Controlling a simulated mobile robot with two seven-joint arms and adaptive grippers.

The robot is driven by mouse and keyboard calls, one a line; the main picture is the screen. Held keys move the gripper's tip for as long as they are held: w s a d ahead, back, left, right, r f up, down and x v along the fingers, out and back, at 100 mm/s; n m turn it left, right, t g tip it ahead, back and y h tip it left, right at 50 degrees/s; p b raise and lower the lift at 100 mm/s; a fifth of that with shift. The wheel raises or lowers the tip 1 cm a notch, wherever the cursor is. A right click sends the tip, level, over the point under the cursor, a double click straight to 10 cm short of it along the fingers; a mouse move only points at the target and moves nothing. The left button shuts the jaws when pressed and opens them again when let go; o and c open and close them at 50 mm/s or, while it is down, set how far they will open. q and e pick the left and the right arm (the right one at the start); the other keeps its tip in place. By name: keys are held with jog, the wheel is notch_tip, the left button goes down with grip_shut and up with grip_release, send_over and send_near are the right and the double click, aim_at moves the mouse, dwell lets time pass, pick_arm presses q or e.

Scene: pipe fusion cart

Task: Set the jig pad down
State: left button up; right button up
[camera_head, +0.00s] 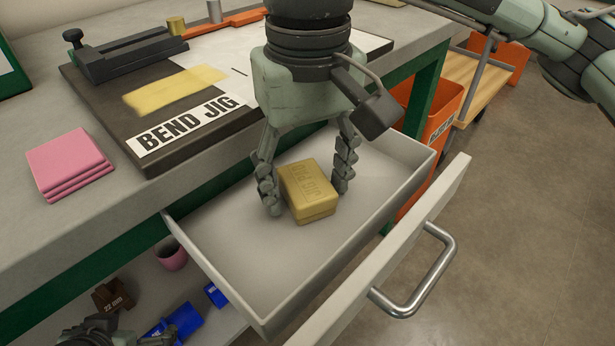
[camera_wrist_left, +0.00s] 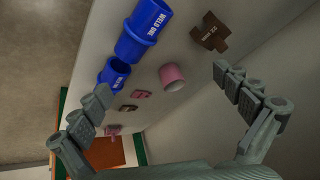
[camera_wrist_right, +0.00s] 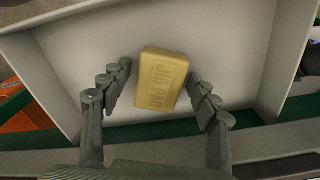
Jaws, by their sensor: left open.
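The jig pad is a yellow block (camera_head: 308,190) lying in the open drawer (camera_head: 228,280). Its lettering shows in the right wrist view (camera_wrist_right: 162,80). My right gripper (camera_head: 307,190) points down into the drawer, its fingers spread on either side of the pad. In the right wrist view (camera_wrist_right: 160,78) small gaps show between both fingertips and the pad. My left gripper (camera_wrist_left: 162,82) is open and empty, facing the lower shelf; only part of it shows at the bottom left of the head view (camera_head: 130,338).
A dark board (camera_head: 100,90) labelled BEND JIG lies on the bench beside pink pads (camera_head: 68,160). The drawer handle (camera_head: 420,275) sticks out at the front. Blue fittings (camera_wrist_left: 145,30), a pink cup (camera_wrist_left: 172,76) and a brown fitting (camera_wrist_left: 210,33) are on the shelf. An orange bin (camera_head: 430,115) stands behind the drawer.

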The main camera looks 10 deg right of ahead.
aim_at(308, 184)
pick_arm(q)
jog(key=shift+s, duration=0.1)
pick_arm(e)
jog(key=shift+r+p, duration=0.25)
jog(key=shift+p, duration=0.1)
pick_arm(q)
jog(key=s+a+g, duration=0.1)
jog(key=s+a+f+g, duration=0.1)
jog(key=s+a+f+y, duration=0.1)
jog(key=s, duration=0.1)
jog(key=shift+s+a+n+g+p, duration=0.1)
jog(key=shift+a+n+g+p, duration=0.1)
jog(key=shift+n+g+p, duration=0.15)
pick_arm(e)
notch_tip(308, 184, up, 12)
jog(key=shift+f, duration=0.1)
jog(key=shift+c, duration=0.3)
dwell(0.5)
